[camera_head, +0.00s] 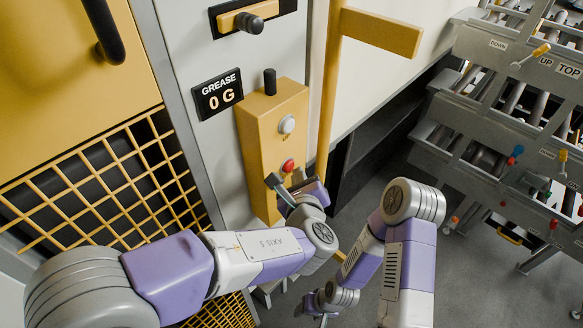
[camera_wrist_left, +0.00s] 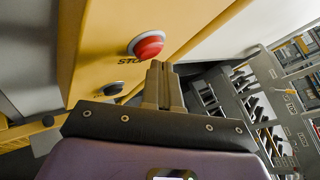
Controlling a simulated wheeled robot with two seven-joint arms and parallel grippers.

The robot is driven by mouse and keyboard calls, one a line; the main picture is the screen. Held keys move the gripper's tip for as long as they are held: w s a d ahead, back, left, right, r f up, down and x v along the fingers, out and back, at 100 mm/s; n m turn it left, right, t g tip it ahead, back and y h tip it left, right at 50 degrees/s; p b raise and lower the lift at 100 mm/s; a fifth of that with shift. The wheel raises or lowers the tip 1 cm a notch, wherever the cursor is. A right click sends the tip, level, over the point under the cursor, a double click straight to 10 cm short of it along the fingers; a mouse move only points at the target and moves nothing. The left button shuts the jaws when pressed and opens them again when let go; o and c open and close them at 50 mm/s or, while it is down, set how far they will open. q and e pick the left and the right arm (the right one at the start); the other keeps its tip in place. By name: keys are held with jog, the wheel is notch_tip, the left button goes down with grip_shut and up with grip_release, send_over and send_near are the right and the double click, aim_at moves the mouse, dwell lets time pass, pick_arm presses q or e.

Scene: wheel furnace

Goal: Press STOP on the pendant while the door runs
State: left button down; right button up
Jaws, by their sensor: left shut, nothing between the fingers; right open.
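The pendant (camera_head: 262,135) is a yellow upright box on the grey wall, with a white button (camera_head: 287,124) and, below it, a red button (camera_head: 289,166). In the left wrist view the red button (camera_wrist_left: 147,46) has a pale collar and a partly hidden STOP label (camera_wrist_left: 130,62). My left gripper (camera_head: 277,186) is shut and empty, just below the red button in the head view. Its fingertips (camera_wrist_left: 160,68) appear close to the button; contact cannot be told. My right gripper (camera_head: 318,310) is open, low in the head view. I cannot tell which panel is the running door.
A GREASE display reading 0 G (camera_head: 217,95) is left of the pendant. A yellow mesh guard (camera_head: 100,185) is at the left. A yellow post (camera_head: 329,90) with a side arm stands right of the pendant. Grey roller racks (camera_head: 490,110) fill the right; floor shows between.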

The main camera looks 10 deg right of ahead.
pick_arm(q)
jog(key=s+d, duration=0.5)
jog(key=s, duration=0.1)
jog(key=shift+s, duration=0.3)
dwell(0.5)
